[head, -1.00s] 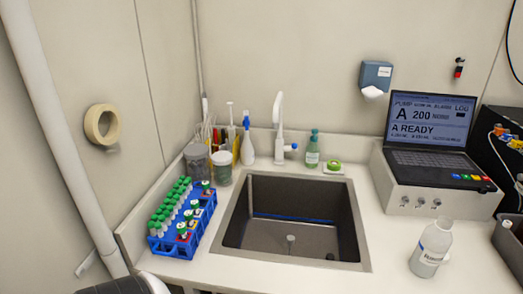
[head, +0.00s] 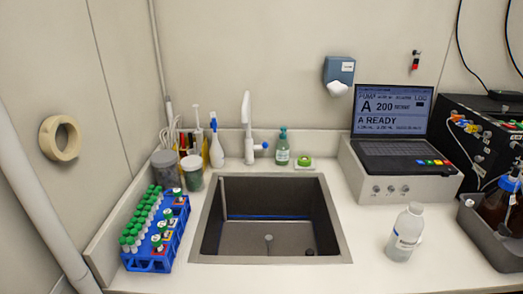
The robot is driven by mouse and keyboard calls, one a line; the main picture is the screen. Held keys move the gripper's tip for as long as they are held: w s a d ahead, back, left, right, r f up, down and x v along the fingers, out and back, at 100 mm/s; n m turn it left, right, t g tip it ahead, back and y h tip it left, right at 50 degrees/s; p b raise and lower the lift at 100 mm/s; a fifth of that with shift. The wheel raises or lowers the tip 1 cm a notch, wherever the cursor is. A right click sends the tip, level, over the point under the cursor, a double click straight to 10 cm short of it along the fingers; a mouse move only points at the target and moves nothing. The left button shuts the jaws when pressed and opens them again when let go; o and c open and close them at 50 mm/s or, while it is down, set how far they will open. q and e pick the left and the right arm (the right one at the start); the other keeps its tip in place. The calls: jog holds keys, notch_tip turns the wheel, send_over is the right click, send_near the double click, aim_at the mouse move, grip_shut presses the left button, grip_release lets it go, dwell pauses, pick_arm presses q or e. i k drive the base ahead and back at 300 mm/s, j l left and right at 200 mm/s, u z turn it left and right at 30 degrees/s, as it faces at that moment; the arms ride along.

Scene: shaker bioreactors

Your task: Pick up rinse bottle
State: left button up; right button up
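A clear-white bottle with a printed label, which looks like the rinse bottle (head: 405,234), stands upright on the white counter to the right of the sink. The label is too small to read fully. A white spray bottle with a blue top (head: 215,142) stands behind the sink at the left. Neither of my grippers shows in the head view.
The sink (head: 342,244) is an open basin in the counter. A blue rack (head: 151,262) of green-capped tubes stands left of it. A laptop (head: 391,122) sits on a grey-white box behind the bottle. A grey tray (head: 482,240) with brown bottles is at the right. Counter around the bottle is clear.

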aim_at(408, 228)
jog(key=k+l, duration=0.1)
jog(key=k+l+z, duration=0.1)
jog(key=z, duration=0.3)
jog(key=k+l+z, duration=0.15)
jog(key=z, duration=0.25)
jog(key=l+z, duration=0.15)
jog(key=z, duration=0.2)
jog(key=k, duration=0.05)
